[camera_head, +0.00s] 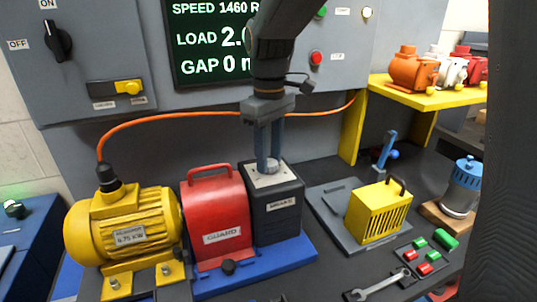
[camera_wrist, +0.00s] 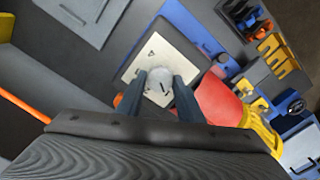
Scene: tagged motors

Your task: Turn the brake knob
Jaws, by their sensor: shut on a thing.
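The brake is a black box (camera_head: 277,215) labelled "BRAKE" with a pale plate on top. Its round grey knob (camera_wrist: 158,86) has a dark mark and sits in the middle of that plate. My gripper (camera_head: 268,163) points straight down over the box, its two fingers on either side of the knob. In the wrist view my gripper (camera_wrist: 160,82) is shut on the knob. The fingers hide part of the knob in the head view. The brake stands on a blue base (camera_head: 293,248).
A red guard (camera_head: 213,217) stands close left of the brake, with a yellow motor (camera_head: 122,228) beyond it. A yellow slotted cover (camera_head: 380,212) stands to the right. An orange cable (camera_head: 180,115) runs behind. The panel display (camera_head: 215,40) reads "SPEED 1460" and "GAP 0".

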